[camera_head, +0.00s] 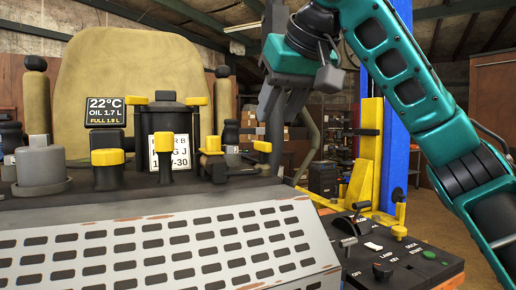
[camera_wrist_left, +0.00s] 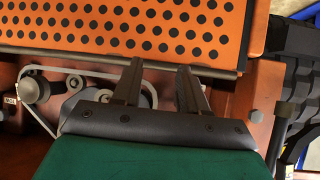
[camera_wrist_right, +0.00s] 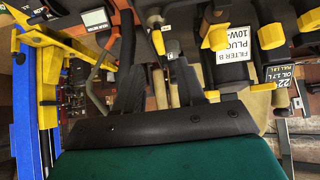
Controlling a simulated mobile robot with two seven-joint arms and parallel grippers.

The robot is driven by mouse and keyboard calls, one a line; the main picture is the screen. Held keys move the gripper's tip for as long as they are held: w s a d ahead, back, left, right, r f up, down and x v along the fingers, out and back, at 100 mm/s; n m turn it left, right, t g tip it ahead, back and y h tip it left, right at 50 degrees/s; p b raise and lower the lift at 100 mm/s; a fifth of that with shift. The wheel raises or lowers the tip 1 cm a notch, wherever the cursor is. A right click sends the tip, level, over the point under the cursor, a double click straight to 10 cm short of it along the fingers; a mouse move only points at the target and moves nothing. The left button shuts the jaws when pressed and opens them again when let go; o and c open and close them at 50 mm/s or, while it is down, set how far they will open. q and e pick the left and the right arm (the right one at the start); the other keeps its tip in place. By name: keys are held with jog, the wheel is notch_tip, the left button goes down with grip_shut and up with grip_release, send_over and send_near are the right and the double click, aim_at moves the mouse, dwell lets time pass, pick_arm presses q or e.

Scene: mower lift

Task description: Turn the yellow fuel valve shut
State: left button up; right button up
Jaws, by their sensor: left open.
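Small yellow-topped fittings stand in a row on the machine. The one at the right end, a brassy body with a yellow cap (camera_head: 211,144), looks like the fuel valve, though I cannot read a label. A yellow-tipped piece (camera_head: 262,146) sits just right of it. My right gripper (camera_head: 270,112) hangs over the right end of this row, apart from the valve. In the right wrist view a yellow piece (camera_wrist_right: 158,42) shows between its open, empty fingers. My left gripper (camera_wrist_left: 158,82) is open and empty, by an orange perforated panel (camera_wrist_left: 150,30); it is outside the head view.
A grey slotted cover (camera_head: 170,245) and a black control panel (camera_head: 400,262) lie in front. A dark filter housing (camera_head: 168,118) and a tan seat (camera_head: 130,75) stand behind. A blue post (camera_head: 393,120) with a yellow lift part (camera_head: 368,150) stands at the right.

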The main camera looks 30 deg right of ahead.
aim_at(260, 149)
jog(key=x, duration=1)
jog(key=shift+w+d+f, duration=0.1)
jog(key=shift+w+f, duration=0.1)
jog(key=shift+w, duration=0.1)
grip_shut()
